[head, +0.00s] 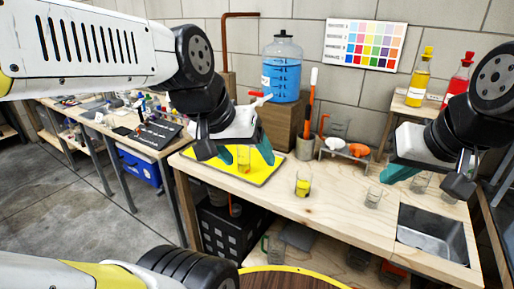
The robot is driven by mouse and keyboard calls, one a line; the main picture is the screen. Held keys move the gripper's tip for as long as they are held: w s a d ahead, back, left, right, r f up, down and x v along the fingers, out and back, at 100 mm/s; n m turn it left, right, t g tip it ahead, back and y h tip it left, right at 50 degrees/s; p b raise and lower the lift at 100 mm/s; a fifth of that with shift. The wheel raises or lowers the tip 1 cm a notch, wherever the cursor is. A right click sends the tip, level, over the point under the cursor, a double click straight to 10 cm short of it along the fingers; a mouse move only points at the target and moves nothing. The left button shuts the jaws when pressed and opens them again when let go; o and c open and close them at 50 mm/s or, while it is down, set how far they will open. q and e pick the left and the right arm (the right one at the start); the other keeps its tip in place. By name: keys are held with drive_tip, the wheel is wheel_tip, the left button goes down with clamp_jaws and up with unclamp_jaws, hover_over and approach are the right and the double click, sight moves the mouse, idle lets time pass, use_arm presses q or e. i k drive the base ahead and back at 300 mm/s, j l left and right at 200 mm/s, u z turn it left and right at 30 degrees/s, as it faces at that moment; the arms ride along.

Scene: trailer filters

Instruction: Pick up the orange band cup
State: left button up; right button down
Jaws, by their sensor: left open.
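A small clear cup (244,165) with an orange-yellow tint stands on the yellow tray (208,167). It shows between the teal fingertips of my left gripper (246,154), which is open above the tray. Whether the fingers are level with the cup or nearer to me, I cannot tell. A second clear cup (303,185) holding yellow stands on the bench, right of the tray. An orange band is not clearly readable on either cup. My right gripper (438,170) is open over the right part of the bench, partly covering clear cups there.
A plain clear cup (374,197) stands near the sink (432,236). A blue water jug (282,72) sits on a wooden block behind the tray. A holder with orange items (345,151) stands at the back.

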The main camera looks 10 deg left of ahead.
sight(243, 151)
drive_tip(key=i+j+u, duration=0.15)
drive_tip(key=u, duration=0.25)
drive_tip(key=i+u, duration=0.55)
drive_tip(key=u, duration=0.2)
